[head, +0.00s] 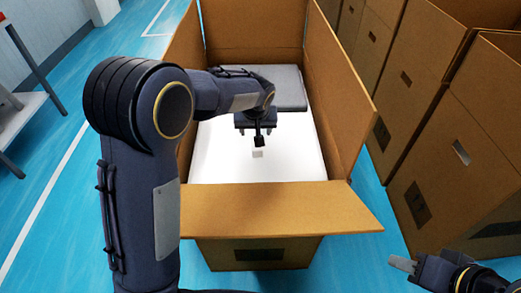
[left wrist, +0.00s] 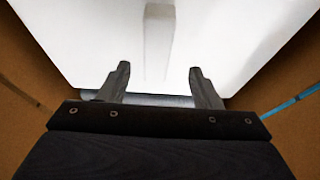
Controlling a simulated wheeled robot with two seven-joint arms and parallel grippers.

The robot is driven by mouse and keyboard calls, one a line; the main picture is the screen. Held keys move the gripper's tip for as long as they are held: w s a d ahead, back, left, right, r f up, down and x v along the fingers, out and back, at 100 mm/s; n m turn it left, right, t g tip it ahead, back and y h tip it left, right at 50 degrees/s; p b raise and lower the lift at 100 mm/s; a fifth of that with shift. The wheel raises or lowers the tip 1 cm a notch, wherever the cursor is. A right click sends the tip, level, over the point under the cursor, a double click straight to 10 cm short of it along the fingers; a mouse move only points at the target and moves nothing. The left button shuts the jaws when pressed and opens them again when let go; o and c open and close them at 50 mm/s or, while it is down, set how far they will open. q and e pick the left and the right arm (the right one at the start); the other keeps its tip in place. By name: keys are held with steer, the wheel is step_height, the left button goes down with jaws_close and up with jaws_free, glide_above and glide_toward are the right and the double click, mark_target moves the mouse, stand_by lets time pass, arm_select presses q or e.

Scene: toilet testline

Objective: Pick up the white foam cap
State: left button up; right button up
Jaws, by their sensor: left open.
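The white foam cap (head: 222,163) shows as a broad, flat white surface inside the open cardboard box. A small pale block (head: 257,153) stands up from its middle; whether it is part of the cap I cannot tell. My left gripper (head: 258,142) points down into the box, just above and behind this block. In the left wrist view, the white foam (left wrist: 90,40) fills the top and the pale block (left wrist: 159,12) lies beyond the open, empty fingertips (left wrist: 159,70), roughly centred between them. My right gripper (head: 403,265) is at the lower right, outside the box, partly cut off.
The cardboard box (head: 270,209) has raised side flaps and a front flap folded outward. A grey slab (head: 287,88) lies at its far end. More cardboard boxes (head: 440,150) stand along the right. Blue floor (head: 55,215) is clear at the left.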

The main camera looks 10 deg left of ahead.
arm_select(q)
steer(key=b+x, duration=0.1)
steer(key=x, duration=0.5)
steer(key=shift+w+d, duration=0.15)
steer(key=shift+c, duration=0.5)
jaws_close()
